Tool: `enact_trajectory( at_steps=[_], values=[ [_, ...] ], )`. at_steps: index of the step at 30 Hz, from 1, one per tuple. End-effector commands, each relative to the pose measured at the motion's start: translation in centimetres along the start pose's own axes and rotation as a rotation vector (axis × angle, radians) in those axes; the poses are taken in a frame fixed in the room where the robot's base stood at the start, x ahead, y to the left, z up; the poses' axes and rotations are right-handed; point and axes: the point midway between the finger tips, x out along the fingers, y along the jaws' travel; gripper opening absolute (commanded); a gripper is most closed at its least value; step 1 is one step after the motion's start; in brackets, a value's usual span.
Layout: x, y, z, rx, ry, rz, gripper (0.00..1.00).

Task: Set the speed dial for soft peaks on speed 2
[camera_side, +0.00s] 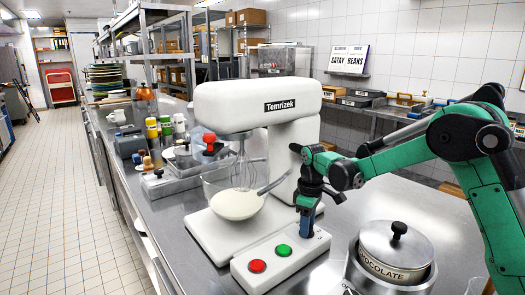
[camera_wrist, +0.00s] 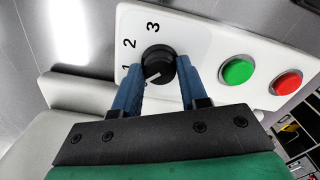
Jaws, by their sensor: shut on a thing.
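The speed dial (camera_wrist: 158,60) is a round black knob on the white control panel (camera_wrist: 200,45) of the mixer. In the wrist view the numbers 1, 2 and 3 run around its left and upper side. A short white mark shows on the knob's lower-left part, away from the 2. My gripper (camera_wrist: 159,68) has its two blue fingers shut on the dial, one on each side. In the side view my gripper (camera_side: 307,222) points down at the right end of the panel and hides the dial. The white mixer (camera_side: 255,105) stands behind it.
A green button (camera_side: 284,251) and a red button (camera_side: 257,266) sit beside the dial on the panel. A glass bowl with white contents (camera_side: 237,204) stands under the whisk. A lidded chocolate pot (camera_side: 397,245) stands close on the right.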

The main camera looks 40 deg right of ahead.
Motion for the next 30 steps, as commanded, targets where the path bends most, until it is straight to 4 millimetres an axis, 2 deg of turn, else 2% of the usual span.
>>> enact_trajectory(
  at_steps=[30],
  values=[
    [-0.02,0.01,-0.07,0.939,0.003,0.000,0.00]
  ],
)
